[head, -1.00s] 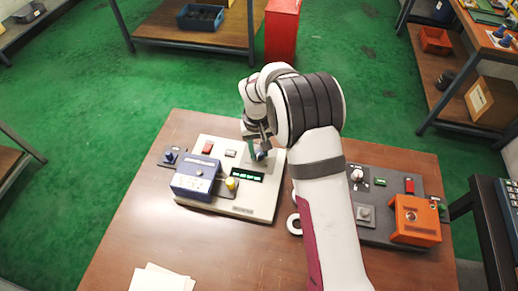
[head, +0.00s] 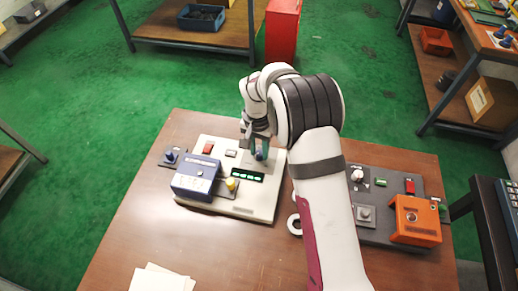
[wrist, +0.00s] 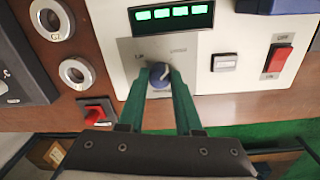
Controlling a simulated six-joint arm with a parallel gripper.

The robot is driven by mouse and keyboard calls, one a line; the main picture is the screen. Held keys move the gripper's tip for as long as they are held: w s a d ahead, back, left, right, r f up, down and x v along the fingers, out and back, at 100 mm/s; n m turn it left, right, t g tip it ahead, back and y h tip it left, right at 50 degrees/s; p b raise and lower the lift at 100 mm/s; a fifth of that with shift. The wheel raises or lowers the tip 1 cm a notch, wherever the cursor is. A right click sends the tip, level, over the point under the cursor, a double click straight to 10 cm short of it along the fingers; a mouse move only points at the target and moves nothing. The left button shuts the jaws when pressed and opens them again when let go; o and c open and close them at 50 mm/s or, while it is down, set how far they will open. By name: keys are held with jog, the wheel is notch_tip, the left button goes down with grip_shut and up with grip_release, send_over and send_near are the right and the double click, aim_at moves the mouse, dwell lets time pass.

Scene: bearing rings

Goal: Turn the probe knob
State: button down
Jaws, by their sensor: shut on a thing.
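In the head view my gripper (head: 257,148) points down at the panel's far right part. The dark display (wrist: 174,15) beside the knob shows several lit green blocks.
A blue box (head: 196,179) and a yellow knob (head: 231,184) are on the left. A red rocker switch (wrist: 280,58) is on the panel. Metal rings (wrist: 76,73) lie beside the panel. An orange box (head: 414,220) stands on the right. The front table (head: 200,245) is mostly clear.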

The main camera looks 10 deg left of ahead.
aim_at(257, 152)
dwell(0.4)
jog(key=c, duration=0.6)
grip_release()
jog(key=r, duration=1.5)
jog(key=shift+a+r, duration=0.25)
jog(key=shift+r, duration=0.15)
